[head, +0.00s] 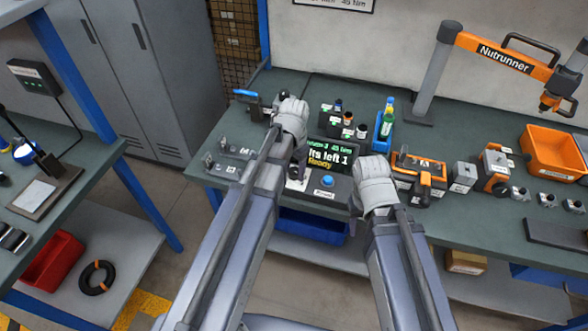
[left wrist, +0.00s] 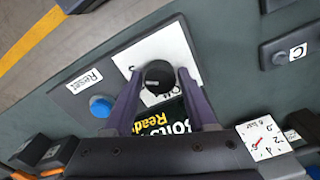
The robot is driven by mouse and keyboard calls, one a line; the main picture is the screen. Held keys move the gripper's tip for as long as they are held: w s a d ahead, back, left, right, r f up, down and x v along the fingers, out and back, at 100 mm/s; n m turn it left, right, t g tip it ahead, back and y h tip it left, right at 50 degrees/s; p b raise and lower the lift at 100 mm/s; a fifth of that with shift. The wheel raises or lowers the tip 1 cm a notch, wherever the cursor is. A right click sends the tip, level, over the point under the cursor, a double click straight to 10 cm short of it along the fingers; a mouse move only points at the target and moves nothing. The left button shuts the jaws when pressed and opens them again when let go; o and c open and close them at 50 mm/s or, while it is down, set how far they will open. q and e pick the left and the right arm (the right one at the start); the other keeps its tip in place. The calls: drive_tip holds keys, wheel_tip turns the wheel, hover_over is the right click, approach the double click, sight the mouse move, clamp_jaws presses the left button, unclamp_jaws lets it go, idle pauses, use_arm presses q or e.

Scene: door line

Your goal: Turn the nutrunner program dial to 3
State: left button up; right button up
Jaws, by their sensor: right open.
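The program dial is a round black knob (left wrist: 158,75) on a white plate (left wrist: 178,45) in the left wrist view. My left gripper (left wrist: 160,72) has its fingers on either side of the knob, with narrow gaps showing; contact is unclear. The knob's pointer setting cannot be read. In the head view, my left gripper (head: 298,165) reaches down over the panel and hides the knob. The dark screen (head: 330,154) there shows "Bolts left 1" and "Ready"; its top line seems to read 3, 45 Nm. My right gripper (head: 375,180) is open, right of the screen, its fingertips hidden.
A blue Reset button (head: 327,181) sits on the panel beside the dial. Orange tools (head: 425,170) and grey blocks stand to the right, with an orange bin (head: 553,150) farther right. A Nutrunner arm (head: 505,60) rises at the back right. Small fixtures (head: 228,150) lie left.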

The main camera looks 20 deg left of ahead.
sight(294, 170)
use_arm(q)
drive_tip(key=shift+o, duration=1.4)
drive_tip(key=shift+r, duration=0.1)
wheel_tip(294, 170, up, 8)
drive_tip(key=p, duration=0.8)
drive_tip(key=shift+f, duration=0.2)
drive_tip(key=s+d+n+y, duration=0.1)
drive_tip(key=s+d, duration=0.9)
drive_tip(key=s, duration=0.4)
drive_tip(key=shift+s+d, duration=0.2)
drive_tip(key=shift+s, duration=0.05)
